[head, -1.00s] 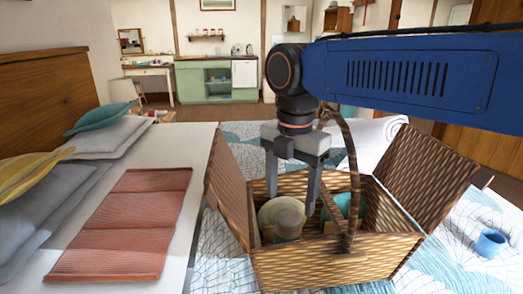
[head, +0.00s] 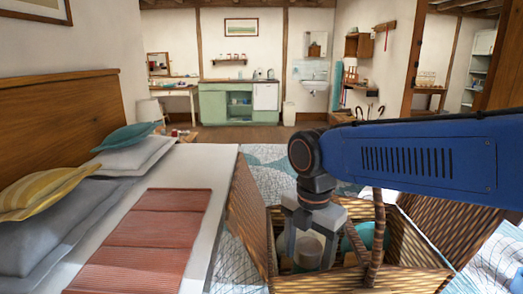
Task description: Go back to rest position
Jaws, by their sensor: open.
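My gripper (head: 308,250) hangs below the end of my blue arm, over the open wicker basket (head: 413,278). Its two fingers are apart and point down into the basket. A pale round item (head: 307,251) shows between and behind the fingers; whether the fingers touch it I cannot tell. A teal item (head: 357,236) lies to the right in the basket, partly hidden by the handle (head: 377,235). The basket's lower part is cut off by the frame's bottom edge.
The basket's lid flaps stand open, left (head: 247,215) and right (head: 452,230). A bed with a red runner (head: 145,240) and several pillows (head: 125,155) lies at left. A green cabinet (head: 212,107) stands at the far wall, with bare floor before it.

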